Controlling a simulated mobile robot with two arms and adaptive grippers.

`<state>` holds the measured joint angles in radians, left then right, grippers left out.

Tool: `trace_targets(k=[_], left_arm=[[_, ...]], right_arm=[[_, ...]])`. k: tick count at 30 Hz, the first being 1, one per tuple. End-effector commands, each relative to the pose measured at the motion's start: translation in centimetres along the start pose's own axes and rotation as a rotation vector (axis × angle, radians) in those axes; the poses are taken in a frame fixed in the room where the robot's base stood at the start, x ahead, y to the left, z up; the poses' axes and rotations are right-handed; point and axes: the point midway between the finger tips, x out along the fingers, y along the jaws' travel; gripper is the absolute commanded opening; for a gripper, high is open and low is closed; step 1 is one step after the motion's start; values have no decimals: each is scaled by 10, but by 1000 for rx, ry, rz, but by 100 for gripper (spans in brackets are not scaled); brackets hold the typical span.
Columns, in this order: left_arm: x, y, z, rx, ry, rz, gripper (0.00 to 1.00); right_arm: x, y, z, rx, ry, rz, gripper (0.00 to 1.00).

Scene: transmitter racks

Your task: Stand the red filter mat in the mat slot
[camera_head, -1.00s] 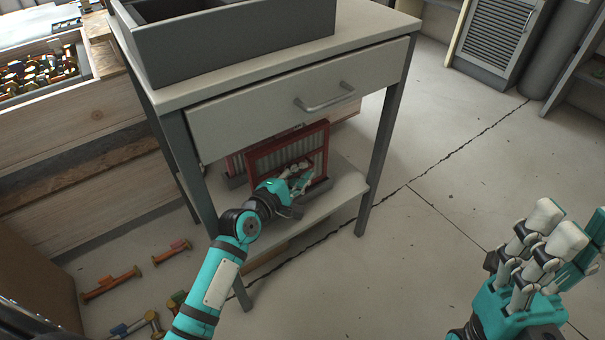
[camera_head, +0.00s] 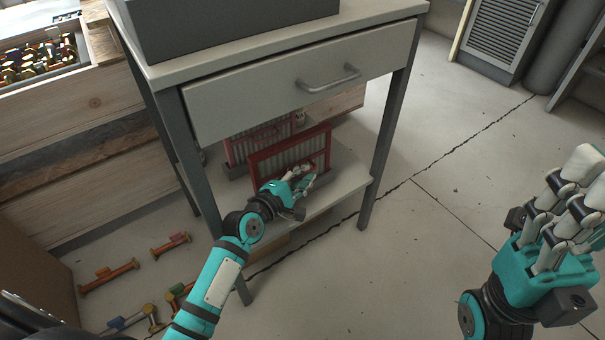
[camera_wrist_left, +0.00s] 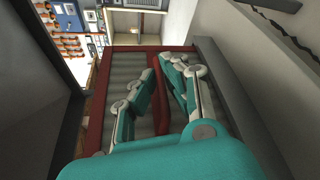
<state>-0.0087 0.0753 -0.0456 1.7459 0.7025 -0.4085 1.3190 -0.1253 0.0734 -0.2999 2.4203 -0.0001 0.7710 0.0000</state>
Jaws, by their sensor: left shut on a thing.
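The red filter mat (camera_head: 291,150), a red frame around a pale ribbed panel, stands roughly upright on the lower shelf of the table, below the drawer. My left gripper (camera_head: 303,181) is shut on it from the front. In the left wrist view its fingers (camera_wrist_left: 162,98) close around a red bar across the mat (camera_wrist_left: 140,125). A grey trough, seemingly the mat slot (camera_wrist_left: 237,100), runs along the mat's lower edge; I cannot tell whether the mat is fully seated. My right gripper (camera_head: 580,185) is empty at the right, fingers extended, away from the table.
Another red-framed mat (camera_head: 229,152) stands behind. The drawer (camera_head: 300,90) and table legs (camera_head: 388,150) close in the shelf (camera_head: 345,185). A grey bin (camera_head: 230,25) sits on top. Orange parts (camera_head: 110,278) lie on the floor at left.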

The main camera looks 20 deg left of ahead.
Motion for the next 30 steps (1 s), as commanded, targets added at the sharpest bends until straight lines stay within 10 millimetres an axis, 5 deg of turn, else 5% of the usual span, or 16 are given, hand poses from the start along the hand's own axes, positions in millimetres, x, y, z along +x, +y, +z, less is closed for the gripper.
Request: trace_targets(k=[7,8,13,23,30], left_arm=[[0,1,0,1,0,3,0],[0,1,0,1,0,3,12],[0,1,0,1,0,2,35],[-3,-1,0,-1,1,-1,36],[-33,-1,-1,1,2,-1,36]], right_arm=[[2,0,-1,0,8,-4,31],[2,0,-1,0,7,-4,31],[1,0,-1,0,6,-6,31],[-1,-1,-1,0,-4,-7,31],[-1,-1,-1,0,-2,-6,31]])
